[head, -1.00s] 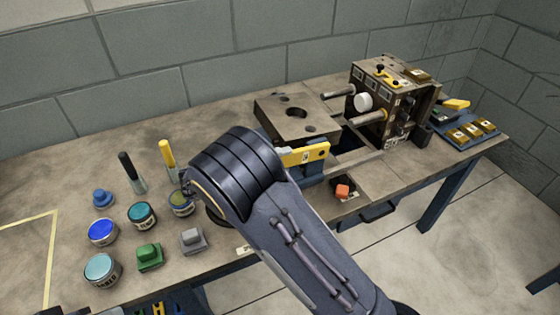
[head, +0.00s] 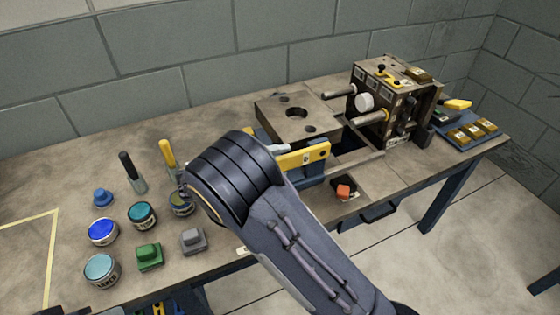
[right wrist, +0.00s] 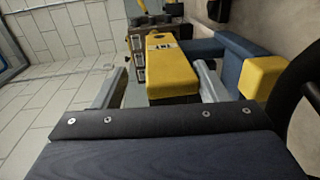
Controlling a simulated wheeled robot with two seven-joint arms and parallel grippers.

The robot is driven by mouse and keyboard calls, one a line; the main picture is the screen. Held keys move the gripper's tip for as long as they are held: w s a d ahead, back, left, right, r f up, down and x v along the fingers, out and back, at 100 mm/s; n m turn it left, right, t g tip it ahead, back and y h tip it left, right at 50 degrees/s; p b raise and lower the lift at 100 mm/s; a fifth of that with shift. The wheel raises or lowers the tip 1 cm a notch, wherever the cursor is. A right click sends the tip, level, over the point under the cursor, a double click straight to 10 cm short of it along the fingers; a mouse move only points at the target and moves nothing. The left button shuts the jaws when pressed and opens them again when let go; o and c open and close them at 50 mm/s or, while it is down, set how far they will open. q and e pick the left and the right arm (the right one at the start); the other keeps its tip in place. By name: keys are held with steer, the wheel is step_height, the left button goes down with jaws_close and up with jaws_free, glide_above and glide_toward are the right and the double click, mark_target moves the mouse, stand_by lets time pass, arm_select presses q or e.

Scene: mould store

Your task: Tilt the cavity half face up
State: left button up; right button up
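A flat brown-grey steel block (head: 270,103) with a round central hole lies on the bench at the back; I take it for the cavity half. To its right a second mould block (head: 400,95) stands upright, with guide pins and a pale round core pointing left. In front of the flat block is a yellow bar (head: 312,154) on a blue support. My right gripper (head: 278,149) is at the bar's left end, mostly hidden by my arm. In the right wrist view its two fingers stand apart on either side of the yellow bar (right wrist: 172,75), with gaps showing. My left gripper is out of view.
Several jars, including a blue-lidded one (head: 103,231), and green (head: 149,256) and grey (head: 193,240) blocks stand at left. Two brushes (head: 168,155) stand behind them. An orange piece (head: 343,191) lies near the front edge. A blue tray (head: 450,125) is at right.

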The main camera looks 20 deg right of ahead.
steer(key=a, duration=0.7)
steer(key=shift+s+r, duration=0.3)
steer(key=shift+r, duration=0.1)
